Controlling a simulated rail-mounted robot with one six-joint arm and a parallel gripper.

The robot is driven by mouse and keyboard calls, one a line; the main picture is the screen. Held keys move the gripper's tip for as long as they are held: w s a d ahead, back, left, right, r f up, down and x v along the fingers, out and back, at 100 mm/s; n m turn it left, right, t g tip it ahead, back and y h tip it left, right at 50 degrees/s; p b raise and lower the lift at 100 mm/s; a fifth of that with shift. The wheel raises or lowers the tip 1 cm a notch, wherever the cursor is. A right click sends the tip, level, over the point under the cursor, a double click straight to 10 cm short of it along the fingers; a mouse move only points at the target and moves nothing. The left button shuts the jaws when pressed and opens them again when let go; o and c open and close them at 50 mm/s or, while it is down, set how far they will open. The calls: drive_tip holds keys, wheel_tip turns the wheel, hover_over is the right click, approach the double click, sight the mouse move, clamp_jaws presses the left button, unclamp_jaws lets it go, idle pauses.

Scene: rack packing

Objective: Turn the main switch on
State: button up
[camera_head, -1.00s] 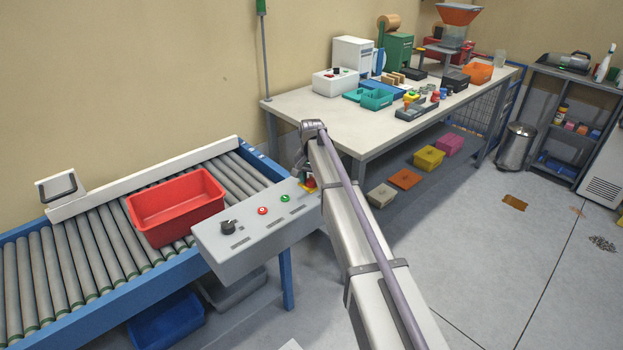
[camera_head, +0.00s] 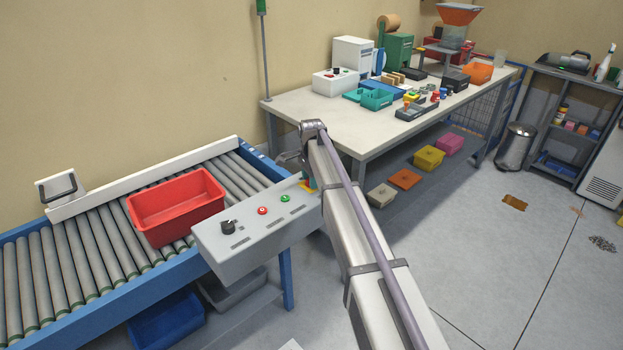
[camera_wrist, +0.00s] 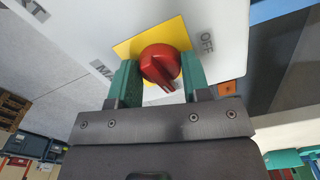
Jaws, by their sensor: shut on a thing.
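The main switch is a red rotary knob (camera_wrist: 160,66) on a yellow plate (camera_wrist: 181,30), centred in the wrist view. An "OFF" label lies to the plate's right, and the knob's ridge slants toward the lower right. My gripper (camera_wrist: 158,80) is shut on the knob, with one green finger on each side. In the head view my gripper (camera_head: 311,179) is at the right end of the grey control box (camera_head: 240,240). The arm hides the knob there, and only a bit of the yellow plate (camera_head: 304,187) shows.
The box also carries a black selector (camera_head: 228,227), a red button (camera_head: 262,210) and a green button (camera_head: 285,198). A red crate (camera_head: 175,208) sits on the roller conveyor (camera_head: 85,265) behind it. A workbench (camera_head: 350,125) with goods stands beyond. Open floor lies to the right.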

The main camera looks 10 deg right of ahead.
drive_tip(key=shift+m, duration=0.4)
drive_tip(key=o, duration=0.9)
wheel_tip(320, 180, up, 11)
drive_tip(key=p, duration=1)
drive_tip(key=shift+f+p, duration=0.1)
drive_tip(key=shift+p, duration=0.3)
